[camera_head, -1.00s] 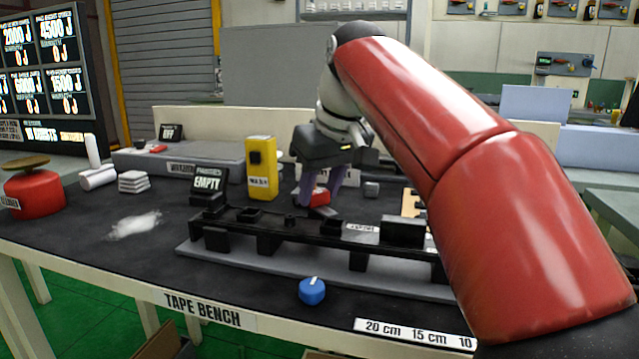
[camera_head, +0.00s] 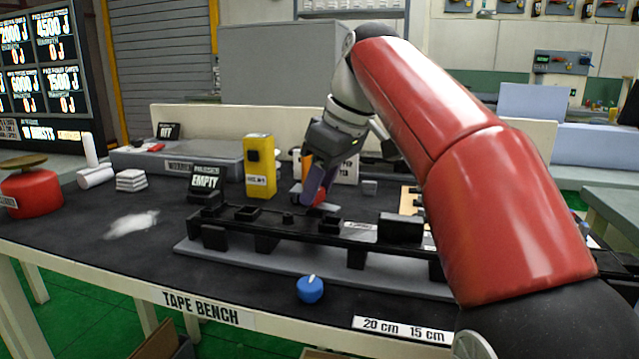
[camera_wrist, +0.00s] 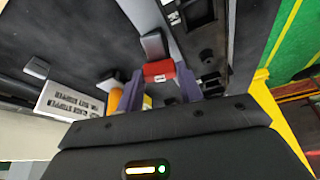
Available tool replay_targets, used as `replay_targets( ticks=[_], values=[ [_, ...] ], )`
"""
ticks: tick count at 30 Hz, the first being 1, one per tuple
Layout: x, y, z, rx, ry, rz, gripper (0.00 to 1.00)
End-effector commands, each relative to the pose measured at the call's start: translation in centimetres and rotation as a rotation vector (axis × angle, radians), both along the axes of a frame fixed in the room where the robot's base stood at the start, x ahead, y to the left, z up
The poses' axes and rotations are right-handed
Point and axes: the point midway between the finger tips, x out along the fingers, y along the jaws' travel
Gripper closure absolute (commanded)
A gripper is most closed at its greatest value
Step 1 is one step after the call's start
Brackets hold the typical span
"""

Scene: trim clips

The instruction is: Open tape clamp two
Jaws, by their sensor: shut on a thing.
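The tape fixture is a long black rail (camera_head: 270,227) with several blocks on it, set on a grey base on the bench. A red clamp lever (camera_wrist: 160,71) with a small white label sits between my two purple fingers in the wrist view; the label is too small to read. My gripper (camera_wrist: 161,88) is shut on this lever. In the head view my gripper (camera_head: 312,198) is tilted, just behind the rail, and only a little red shows at its fingertips. The lever's hinge and clamp jaw cannot be made out.
A yellow box (camera_head: 259,168) and a black EMPTY sign (camera_head: 206,179) stand behind the rail at left. A blue knob (camera_head: 310,289) is at the front. A small grey block (camera_head: 369,188) lies right of my fingers.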

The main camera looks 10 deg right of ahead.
Motion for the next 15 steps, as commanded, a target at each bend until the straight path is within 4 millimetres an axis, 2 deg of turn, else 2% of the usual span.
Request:
replay_targets(
  ticks=[7,8,12,15],
  values=[
    [0.01,0.0,0.09,0.001,-0.003,-0.001,0.86],
    [0.01,0.0,0.09,0.001,-0.003,-0.001,0.6],
    [0.01,0.0,0.07,0.0,-0.002,-0.002,0.42],
    [0.0,0.0,0.04,0.0,-0.001,-0.001,0.42]
  ],
)
